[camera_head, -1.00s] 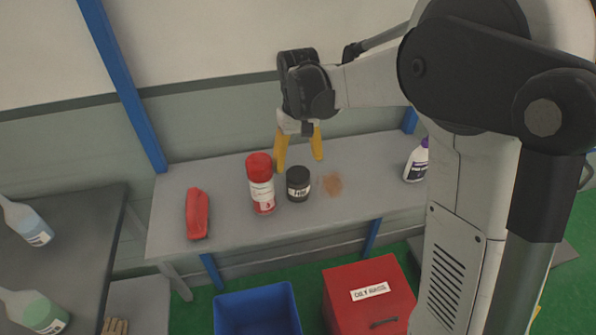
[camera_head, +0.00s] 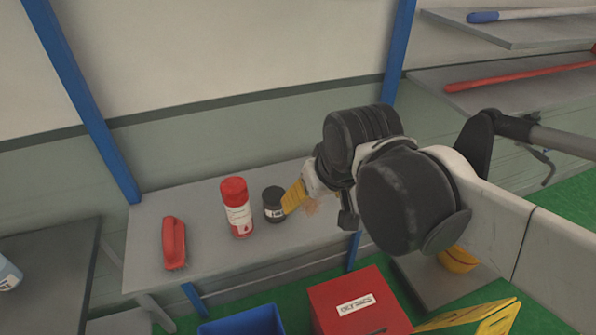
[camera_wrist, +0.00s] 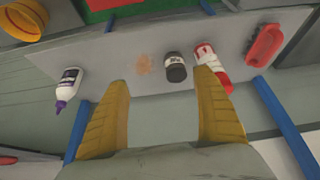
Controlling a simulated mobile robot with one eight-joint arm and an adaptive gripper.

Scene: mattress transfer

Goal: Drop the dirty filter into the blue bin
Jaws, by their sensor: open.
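A black canister (camera_head: 274,204) with a pale label stands upright on the grey bench, just right of a red spray can. It is the only filter-like thing I see, but I cannot confirm that it is the dirty filter. It also shows in the wrist view (camera_wrist: 176,68), beyond the gap between my fingers. My gripper (camera_head: 293,197) has its yellow fingers open and empty, close to the right of the canister in the head view. Whether they touch it is unclear. The blue bin (camera_head: 243,323) is on the floor in front of the bench, cut off by the lower edge.
The red spray can (camera_head: 237,207) stands beside the canister, and a red brush (camera_head: 174,243) lies further left. A red lidded box (camera_head: 357,304) with a label stands right of the bin. The wrist view shows a white bottle (camera_wrist: 69,88) and a brown stain (camera_wrist: 144,64) on the bench.

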